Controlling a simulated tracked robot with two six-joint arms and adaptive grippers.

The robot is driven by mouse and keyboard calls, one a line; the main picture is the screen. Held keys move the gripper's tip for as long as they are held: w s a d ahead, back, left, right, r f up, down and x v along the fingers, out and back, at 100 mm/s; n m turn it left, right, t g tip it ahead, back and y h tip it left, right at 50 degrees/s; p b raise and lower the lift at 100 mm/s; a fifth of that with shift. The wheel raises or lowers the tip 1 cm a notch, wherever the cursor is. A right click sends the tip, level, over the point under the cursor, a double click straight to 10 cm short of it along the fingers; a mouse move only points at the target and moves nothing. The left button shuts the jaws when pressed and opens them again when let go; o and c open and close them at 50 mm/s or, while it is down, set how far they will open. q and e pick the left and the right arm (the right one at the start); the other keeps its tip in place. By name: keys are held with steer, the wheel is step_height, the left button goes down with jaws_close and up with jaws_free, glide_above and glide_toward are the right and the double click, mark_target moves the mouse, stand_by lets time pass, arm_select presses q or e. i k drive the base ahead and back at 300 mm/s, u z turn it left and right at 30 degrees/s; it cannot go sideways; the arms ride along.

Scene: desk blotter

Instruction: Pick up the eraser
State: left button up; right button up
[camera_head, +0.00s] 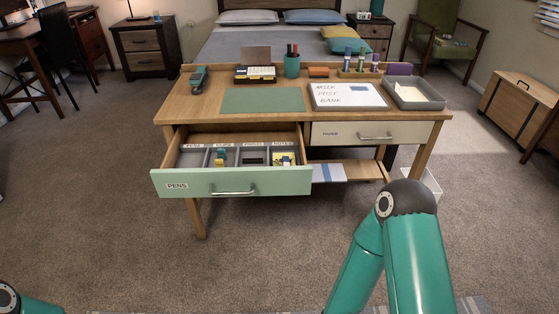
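A small orange-brown block (319,72) lies at the back of the desk, just right of the green cup of pens. It looks like the eraser, but it is too small to be sure. My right arm's teal links rise at the lower right, in front of the desk, and its gripper is out of the picture. Only a tip of my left arm shows at the bottom left corner, and its gripper is also not in view.
The desk (209,107) has an open drawer (280,181) with several compartments jutting toward me. The pen cup (291,67), a wooden holder (358,75), a whiteboard-like pad (346,96) and a grey tray (414,104) are near the block. The green blotter (262,100) is clear.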

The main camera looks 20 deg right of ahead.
mark_target(285, 160)
steer(key=i, duration=0.85)
steer(key=z, duration=0.05)
